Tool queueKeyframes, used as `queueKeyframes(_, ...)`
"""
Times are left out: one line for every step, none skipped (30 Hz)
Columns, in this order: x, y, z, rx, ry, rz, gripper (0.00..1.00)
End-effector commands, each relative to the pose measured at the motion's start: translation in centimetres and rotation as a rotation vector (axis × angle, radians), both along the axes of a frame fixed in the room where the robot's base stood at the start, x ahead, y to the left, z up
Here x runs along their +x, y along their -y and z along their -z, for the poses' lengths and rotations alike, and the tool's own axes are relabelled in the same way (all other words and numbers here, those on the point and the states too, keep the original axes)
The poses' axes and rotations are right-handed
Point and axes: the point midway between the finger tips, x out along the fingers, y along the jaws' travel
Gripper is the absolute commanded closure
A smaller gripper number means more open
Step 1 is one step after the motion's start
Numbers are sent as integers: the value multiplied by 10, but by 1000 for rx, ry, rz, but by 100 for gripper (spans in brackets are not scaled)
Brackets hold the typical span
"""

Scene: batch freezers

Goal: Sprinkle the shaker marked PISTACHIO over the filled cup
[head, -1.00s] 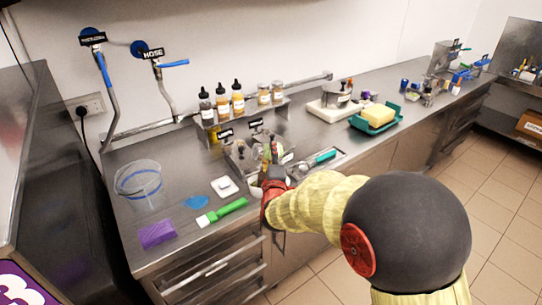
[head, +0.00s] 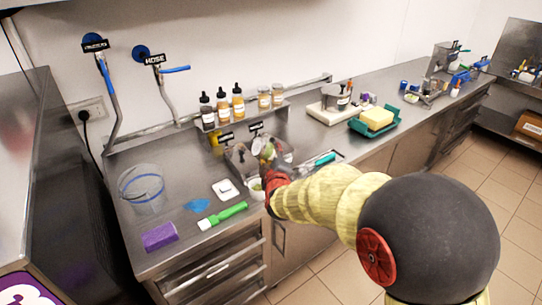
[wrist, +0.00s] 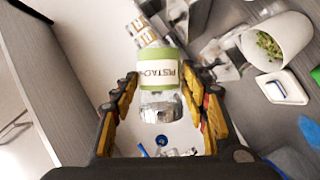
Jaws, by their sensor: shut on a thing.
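My gripper (wrist: 162,112) is shut on the shaker (wrist: 158,70), a clear jar with a green and white label reading PISTACHIO. A shiny silver end of the shaker shows between the fingers. In the head view the shaker (head: 267,150) is held above the counter, tilted, just beyond my gripper (head: 271,172). The white cup (wrist: 292,32) shows at the upper right of the wrist view with green bits inside, apart from the shaker. In the head view the cup (head: 256,194) stands on the counter just left of my gripper, partly hidden by it.
A white scale-like pad (head: 226,190), a green-handled tool (head: 223,215), a blue patch (head: 196,205), a purple block (head: 159,236) and a clear bucket (head: 142,190) lie left of the cup. A shelf (head: 240,118) with bottles and jars stands behind. A green tray (head: 392,127) holds a yellow sponge.

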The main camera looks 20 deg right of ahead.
Motion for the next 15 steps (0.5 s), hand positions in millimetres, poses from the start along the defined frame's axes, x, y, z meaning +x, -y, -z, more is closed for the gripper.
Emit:
queueKeyframes(0, 1, -4, 23, -1, 0, 82)
queueKeyframes(0, 1, -5, 36, -2, 1, 82)
queueKeyframes(0, 1, -6, 50, -3, 1, 82)
queueKeyframes(0, 0, -6, 58, -6, 1, 82)
queueKeyframes(0, 0, -6, 63, -7, 1, 82)
queueKeyframes(0, 0, -6, 67, -8, 1, 82)
queueKeyframes(0, 0, -6, 69, -9, 0, 82)
queueKeyframes(0, 0, -6, 69, -9, 0, 82)
queueKeyframes(0, 0, -5, 69, -9, 0, 82)
queueKeyframes(0, 0, -5, 69, -9, 0, 82)
queueKeyframes(0, 0, -5, 69, -9, 0, 82)
queueKeyframes(0, 0, -5, 69, -9, 0, 82)
queueKeyframes(0, 0, -5, 69, -9, 0, 82)
queueKeyframes(0, 0, -6, 72, -9, 0, 82)
queueKeyframes(0, 0, -7, 79, -9, 0, 82)
